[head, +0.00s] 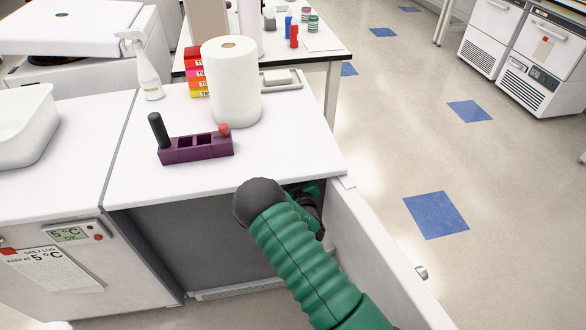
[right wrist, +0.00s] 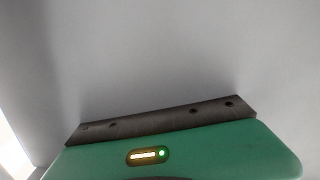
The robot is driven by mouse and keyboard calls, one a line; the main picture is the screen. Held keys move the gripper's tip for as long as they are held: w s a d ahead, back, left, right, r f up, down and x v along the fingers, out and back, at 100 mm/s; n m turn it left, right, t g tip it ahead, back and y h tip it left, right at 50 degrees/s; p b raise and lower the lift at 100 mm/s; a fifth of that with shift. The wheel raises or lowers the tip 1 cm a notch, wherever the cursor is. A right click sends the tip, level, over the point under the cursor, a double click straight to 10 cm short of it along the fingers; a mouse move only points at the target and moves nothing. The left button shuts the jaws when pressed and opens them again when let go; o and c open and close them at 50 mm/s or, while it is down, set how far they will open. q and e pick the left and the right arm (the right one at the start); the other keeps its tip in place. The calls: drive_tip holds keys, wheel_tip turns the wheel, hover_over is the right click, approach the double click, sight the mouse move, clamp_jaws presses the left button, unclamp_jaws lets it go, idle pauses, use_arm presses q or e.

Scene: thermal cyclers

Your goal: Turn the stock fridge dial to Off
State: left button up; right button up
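An under-counter unit with a dark open front (head: 205,245) stands under the white worktop, and its white door (head: 375,255) is swung out to the right. It appears to be the fridge, but I see no label naming it. No dial shows in either view. My green right arm reaches in at the opening between the worktop edge and the door. My right gripper (head: 308,205) is mostly hidden behind the arm. My left gripper is not in view.
On the worktop are a purple rack (head: 195,148), a paper roll (head: 232,85) and a spray bottle (head: 149,78). Floor right of the door is clear.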

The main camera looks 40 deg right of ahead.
drive_tip(key=p+v, duration=0.1)
drive_tip(key=v, duration=1.5)
drive_tip(key=shift+s+a, duration=0.2)
drive_tip(key=shift+s, duration=0.15)
